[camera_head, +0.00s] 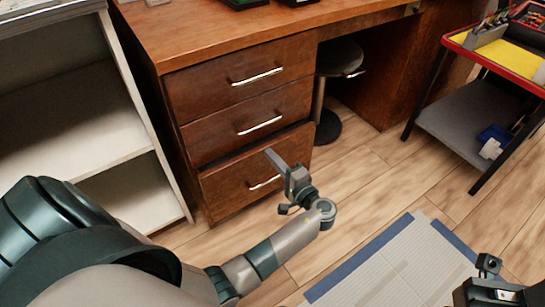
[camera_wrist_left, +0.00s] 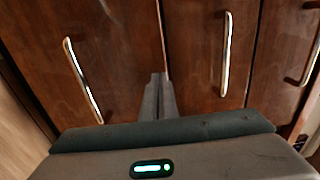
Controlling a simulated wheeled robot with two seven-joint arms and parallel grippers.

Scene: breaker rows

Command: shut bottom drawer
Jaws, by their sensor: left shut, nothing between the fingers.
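The brown wooden desk has a stack of three drawers. The bottom drawer (camera_head: 225,187) stands out slightly, with a dark gap above its front; its silver handle is partly behind my gripper. My left gripper (camera_head: 270,153) is shut and empty, in front of the bottom drawer's upper edge. In the left wrist view the shut fingers (camera_wrist_left: 157,82) point at the seam between the bottom drawer (camera_wrist_left: 110,50) and the middle drawer (camera_wrist_left: 195,60). Whether they touch the wood I cannot tell. Part of my right gripper (camera_head: 492,285) shows at the lower right corner; its fingers are hidden.
The middle drawer (camera_head: 235,124) and top drawer (camera_head: 225,84) look closed. A white shelf (camera_head: 75,110) stands close on the left. A stool (camera_head: 328,125) is under the desk. A red-edged cart (camera_head: 458,125) stands at right. Open wooden floor (camera_head: 365,175) lies before the desk, with a grey-blue mat (camera_head: 400,265).

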